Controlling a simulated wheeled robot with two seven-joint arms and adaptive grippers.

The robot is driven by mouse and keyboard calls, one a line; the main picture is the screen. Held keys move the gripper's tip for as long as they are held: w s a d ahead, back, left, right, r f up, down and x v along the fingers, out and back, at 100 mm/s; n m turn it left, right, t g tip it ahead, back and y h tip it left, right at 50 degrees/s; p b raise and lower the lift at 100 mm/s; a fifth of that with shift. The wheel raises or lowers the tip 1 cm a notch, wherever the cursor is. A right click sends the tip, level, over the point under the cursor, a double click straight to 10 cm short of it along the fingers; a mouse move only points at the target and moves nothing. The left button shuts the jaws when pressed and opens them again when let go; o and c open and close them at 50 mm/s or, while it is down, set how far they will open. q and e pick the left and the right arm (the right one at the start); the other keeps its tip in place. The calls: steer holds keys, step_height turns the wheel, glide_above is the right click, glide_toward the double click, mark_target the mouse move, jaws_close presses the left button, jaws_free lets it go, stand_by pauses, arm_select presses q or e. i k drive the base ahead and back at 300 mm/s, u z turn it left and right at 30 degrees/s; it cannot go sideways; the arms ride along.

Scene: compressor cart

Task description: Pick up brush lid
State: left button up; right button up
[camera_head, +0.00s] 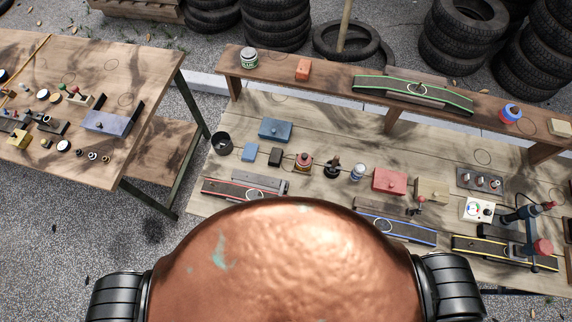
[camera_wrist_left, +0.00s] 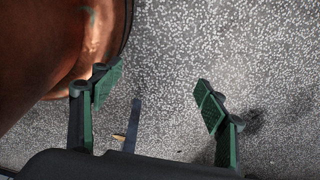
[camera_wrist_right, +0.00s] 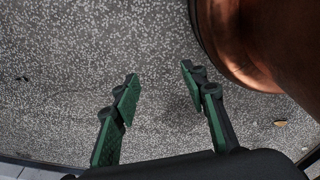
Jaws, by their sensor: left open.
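I cannot pick out the brush lid for certain. On the workbench, a small dark item with a narrow top (camera_head: 332,168) stands beside a small blue-and-white container (camera_head: 358,172) and a red-and-dark item with a knob (camera_head: 304,162). My left gripper (camera_wrist_left: 159,92) is open and empty above the speckled ground. My right gripper (camera_wrist_right: 160,88) is also open and empty above the ground. Neither gripper shows in the head view, and no bench item shows in the wrist views.
The workbench (camera_head: 290,110) also carries a red box (camera_head: 389,181), a blue box (camera_head: 275,130), a black cup (camera_head: 221,142) and several coloured strips. A second table (camera_head: 85,165) with small parts stands at the left. Tyres (camera_head: 275,25) are stacked behind.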

mark_target(304, 159)
steer(key=z, duration=1.05)
steer(key=k, duration=1.5)
steer(key=u, duration=0.9)
